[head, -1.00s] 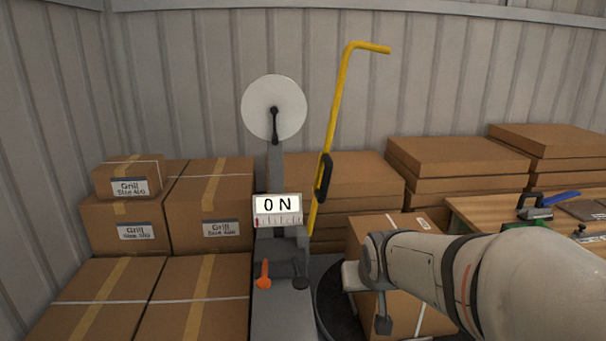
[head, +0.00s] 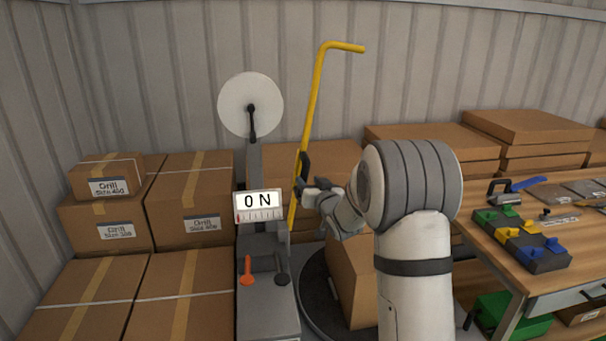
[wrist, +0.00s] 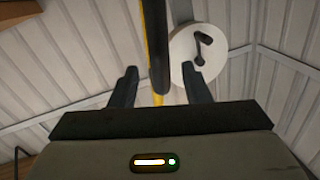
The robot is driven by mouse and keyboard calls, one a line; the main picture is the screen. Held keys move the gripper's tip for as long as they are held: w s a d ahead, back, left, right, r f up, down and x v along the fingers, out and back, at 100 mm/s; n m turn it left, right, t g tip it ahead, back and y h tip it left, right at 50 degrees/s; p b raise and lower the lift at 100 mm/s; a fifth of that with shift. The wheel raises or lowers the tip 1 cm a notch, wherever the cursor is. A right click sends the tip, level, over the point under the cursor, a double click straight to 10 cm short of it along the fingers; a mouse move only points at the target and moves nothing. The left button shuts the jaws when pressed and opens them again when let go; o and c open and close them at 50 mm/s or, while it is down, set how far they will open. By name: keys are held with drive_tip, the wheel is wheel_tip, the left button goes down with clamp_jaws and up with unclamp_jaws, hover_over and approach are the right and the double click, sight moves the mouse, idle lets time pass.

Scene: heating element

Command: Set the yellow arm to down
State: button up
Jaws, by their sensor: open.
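The yellow arm (head: 315,95) stands raised on the grey machine, bent to the right at its top, with a black grip (head: 303,166) low on it. My gripper (head: 314,188) is at that black grip, just right of it in the head view. In the wrist view the yellow arm (wrist: 158,99) and its black grip (wrist: 158,50) run between the two dark fingers of my gripper (wrist: 160,85). The fingers are apart, with a gap on both sides. My arm hides part of the area to the right.
The machine has an ON display (head: 258,205), a white disc (head: 251,104) and an orange lever (head: 247,272). Cardboard boxes (head: 190,200) fill the left. A workbench (head: 540,283) with tools stands at right. A taped box (head: 352,285) sits on the round dark base.

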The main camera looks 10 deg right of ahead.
sight(305, 178)
drive_tip(key=shift+p+x, duration=0.55)
drive_tip(key=shift+x, duration=1.8)
clamp_jaws()
